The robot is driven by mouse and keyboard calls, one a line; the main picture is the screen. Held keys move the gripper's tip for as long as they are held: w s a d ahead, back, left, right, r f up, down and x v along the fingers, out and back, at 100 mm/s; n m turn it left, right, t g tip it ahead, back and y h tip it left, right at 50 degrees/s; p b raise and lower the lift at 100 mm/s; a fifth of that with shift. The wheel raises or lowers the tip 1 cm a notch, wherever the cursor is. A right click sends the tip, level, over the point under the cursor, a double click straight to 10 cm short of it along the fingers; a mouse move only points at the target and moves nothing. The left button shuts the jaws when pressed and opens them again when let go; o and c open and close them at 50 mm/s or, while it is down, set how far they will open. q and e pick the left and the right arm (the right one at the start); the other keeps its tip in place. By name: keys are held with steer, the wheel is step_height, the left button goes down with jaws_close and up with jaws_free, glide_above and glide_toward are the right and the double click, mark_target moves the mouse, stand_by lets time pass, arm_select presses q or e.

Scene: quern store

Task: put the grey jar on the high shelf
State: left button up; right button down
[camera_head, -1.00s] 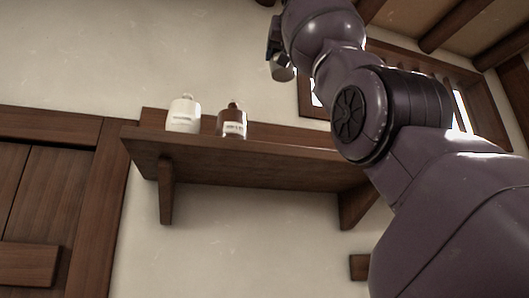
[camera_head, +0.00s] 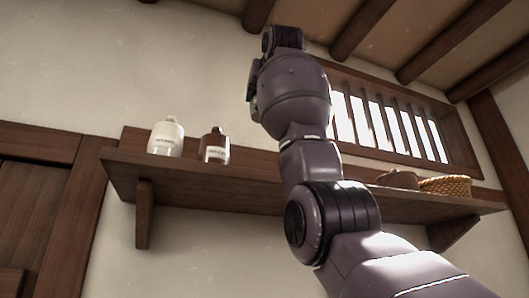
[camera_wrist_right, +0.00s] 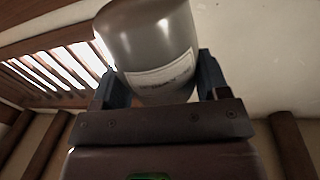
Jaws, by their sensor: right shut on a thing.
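The grey jar (camera_wrist_right: 150,45) fills the upper middle of the right wrist view, a pale label on its side. My right gripper (camera_wrist_right: 157,78) is shut on it, with a blue finger on each side. In the head view my right arm rises in front of the high shelf (camera_head: 195,178), its wrist above shelf level. The jar and most of the gripper are hidden there behind the arm. My left gripper is in neither view.
A white bottle (camera_head: 166,138) and a brown bottle (camera_head: 214,147) stand on the shelf's left part. A brown bowl (camera_head: 397,179) and a woven basket (camera_head: 446,186) are on its right part. The shelf between shows clear beside my arm, partly hidden. A barred window (camera_head: 390,125) is behind.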

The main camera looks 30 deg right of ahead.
steer(key=shift+f+b, duration=1.35)
steer(key=shift+f, duration=6.35)
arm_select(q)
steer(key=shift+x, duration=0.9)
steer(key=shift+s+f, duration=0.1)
arm_select(e)
steer(key=shift+f, duration=0.2)
steer(key=shift+c, duration=0.6)
jaws_free()
